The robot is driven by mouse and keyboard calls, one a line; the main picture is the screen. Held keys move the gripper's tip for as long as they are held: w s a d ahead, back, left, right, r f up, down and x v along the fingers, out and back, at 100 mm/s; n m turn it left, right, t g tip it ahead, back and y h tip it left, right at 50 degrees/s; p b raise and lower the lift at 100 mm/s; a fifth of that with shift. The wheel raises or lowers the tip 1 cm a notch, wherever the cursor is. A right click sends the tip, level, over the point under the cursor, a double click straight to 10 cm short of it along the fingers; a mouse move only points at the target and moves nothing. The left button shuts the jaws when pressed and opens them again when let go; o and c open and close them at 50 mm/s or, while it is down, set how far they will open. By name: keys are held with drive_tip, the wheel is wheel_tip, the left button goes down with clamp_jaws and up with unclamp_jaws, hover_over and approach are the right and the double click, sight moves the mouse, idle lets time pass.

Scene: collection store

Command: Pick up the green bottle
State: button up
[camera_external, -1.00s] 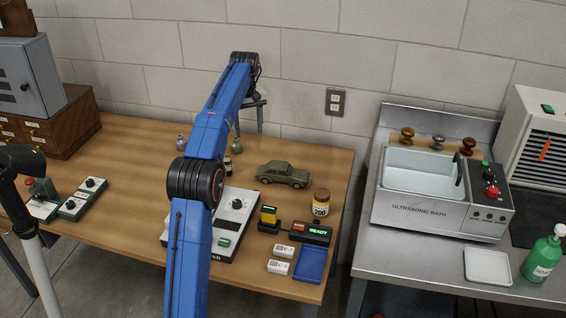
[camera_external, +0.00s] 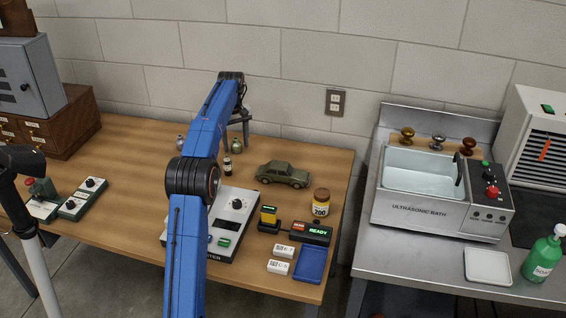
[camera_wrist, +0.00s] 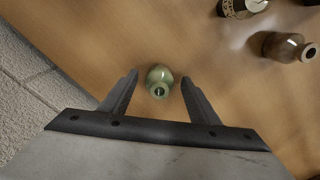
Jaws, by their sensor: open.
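A small green glass bottle (camera_external: 237,146) stands upright towards the back of the wooden table. In the wrist view the green bottle (camera_wrist: 159,78) is seen from above, between the two finger tips. My gripper (camera_external: 237,132) is pointing down at the bottle with its fingers apart. In the wrist view my gripper (camera_wrist: 159,86) is open, with a gap visible between the bottle and each finger. A larger, brighter green bottle (camera_external: 542,258) with a white label stands on the steel bench at the far right, away from my gripper.
A green model car (camera_external: 284,174) is to the right. The wall (camera_external: 290,100) is close behind.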

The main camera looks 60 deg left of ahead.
drive_tip(key=shift+f, duration=0.35)
drive_tip(key=c, duration=1.2)
drive_tip(key=shift+r, duration=0.1)
